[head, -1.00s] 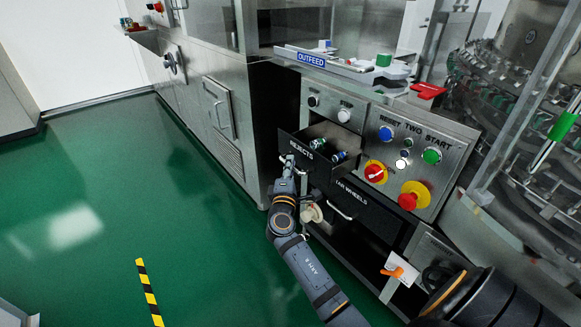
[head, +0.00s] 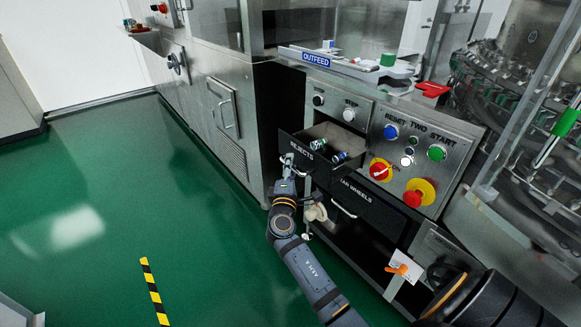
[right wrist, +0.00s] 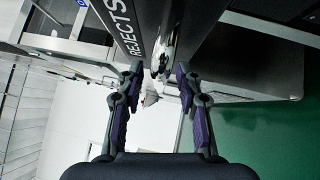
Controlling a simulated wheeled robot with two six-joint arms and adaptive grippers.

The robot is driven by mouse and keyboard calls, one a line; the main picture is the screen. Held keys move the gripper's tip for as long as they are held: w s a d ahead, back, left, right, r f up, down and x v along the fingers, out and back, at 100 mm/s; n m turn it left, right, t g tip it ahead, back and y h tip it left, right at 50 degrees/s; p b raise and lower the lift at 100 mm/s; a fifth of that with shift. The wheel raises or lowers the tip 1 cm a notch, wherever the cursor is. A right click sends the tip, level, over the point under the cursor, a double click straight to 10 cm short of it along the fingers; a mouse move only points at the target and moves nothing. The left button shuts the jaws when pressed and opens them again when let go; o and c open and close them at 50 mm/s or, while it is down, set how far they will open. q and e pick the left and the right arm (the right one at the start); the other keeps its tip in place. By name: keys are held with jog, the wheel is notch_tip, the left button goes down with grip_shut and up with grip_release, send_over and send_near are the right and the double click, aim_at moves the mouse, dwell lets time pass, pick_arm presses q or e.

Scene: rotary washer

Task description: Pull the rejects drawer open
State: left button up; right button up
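The rejects drawer (head: 309,152) stands out from the steel cabinet, with its dark front and white REJECTS lettering. Its inside shows from above, with a few small green, white and blue items in it. My right gripper (head: 289,163) is at the drawer's front. The lettered drawer front (right wrist: 132,28) fills the top of that view. My left gripper is not in view.
The wheels drawer (head: 364,205) sits lower right of the rejects drawer. A control panel with a red emergency button (head: 413,198) is right of it. The outfeed tray (head: 345,66) is above. Green floor (head: 130,200) lies clear to the left.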

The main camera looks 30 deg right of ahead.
jog(key=v, duration=0.7)
jog(key=shift+s+f, duration=0.1)
jog(key=shift+s, duration=0.05)
